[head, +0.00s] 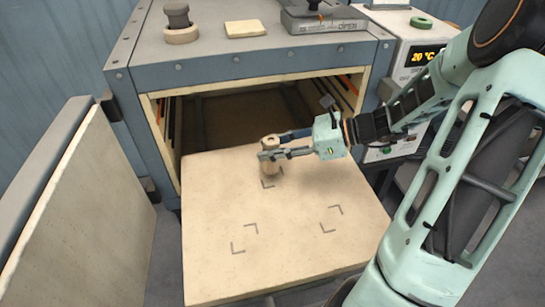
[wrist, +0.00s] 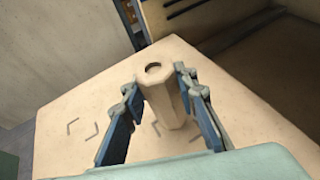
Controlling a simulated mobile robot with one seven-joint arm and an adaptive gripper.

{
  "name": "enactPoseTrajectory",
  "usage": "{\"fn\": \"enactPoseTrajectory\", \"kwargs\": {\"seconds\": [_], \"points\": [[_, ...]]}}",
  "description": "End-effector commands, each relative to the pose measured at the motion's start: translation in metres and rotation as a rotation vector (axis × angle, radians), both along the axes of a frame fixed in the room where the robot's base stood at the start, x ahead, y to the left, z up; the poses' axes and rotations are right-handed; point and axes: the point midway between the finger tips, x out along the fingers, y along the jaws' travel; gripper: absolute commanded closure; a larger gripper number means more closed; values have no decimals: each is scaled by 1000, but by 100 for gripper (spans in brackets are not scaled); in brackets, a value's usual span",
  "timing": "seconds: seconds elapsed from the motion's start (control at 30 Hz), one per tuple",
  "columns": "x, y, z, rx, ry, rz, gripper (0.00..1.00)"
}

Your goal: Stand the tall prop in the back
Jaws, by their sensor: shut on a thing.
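The tall prop (head: 269,168) is a beige, many-sided post with a round hole in its top. It is upright over the back corner marks on the pale plate (head: 213,190). In the wrist view the prop (wrist: 163,95) stands between both fingers. My gripper (head: 272,149) is shut on its upper part, coming in from the right; it also shows in the wrist view (wrist: 157,83). I cannot tell whether the prop's foot touches the plate. The front left marks (head: 245,238) and front right marks (head: 330,220) are empty.
The plate juts out of the open kiln chamber (head: 235,120). An open door (head: 80,215) stands at the left. On the kiln's top are a dark cylinder (head: 177,14), a pale slab (head: 245,29) and a grey device (head: 325,20). A control box (head: 412,60) reading 20 °C is at the right.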

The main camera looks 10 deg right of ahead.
Motion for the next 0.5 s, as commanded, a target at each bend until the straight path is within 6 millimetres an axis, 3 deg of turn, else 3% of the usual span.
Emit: {"fn": "enactPoseTrajectory", "kwargs": {"seconds": [0.03,0.13,0.5], "points": [[0,-2,-13,4,4,-4,100],[0,-2,-24,2,1,-3,100],[0,-2,-28,-1,1,-2,100]]}}
